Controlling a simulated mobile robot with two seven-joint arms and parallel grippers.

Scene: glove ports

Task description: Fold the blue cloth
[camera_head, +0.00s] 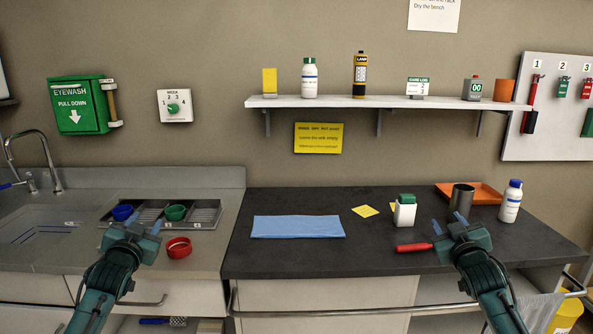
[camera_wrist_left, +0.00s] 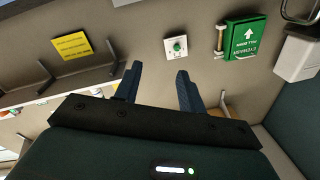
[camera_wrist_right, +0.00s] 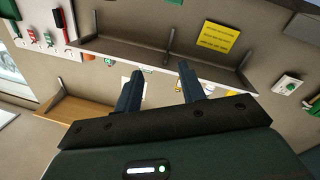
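The blue cloth (camera_head: 298,227) lies flat on the dark bench as a wide, light blue rectangle, its long side running left to right. My left gripper (camera_head: 142,224) is open and empty, left of the cloth, above the front of the sink counter. Its spread fingers also show in the left wrist view (camera_wrist_left: 157,88), with nothing between them. My right gripper (camera_head: 450,222) is open and empty, right of the cloth, above the bench. Its spread fingers also show in the right wrist view (camera_wrist_right: 160,88). Neither gripper touches the cloth.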

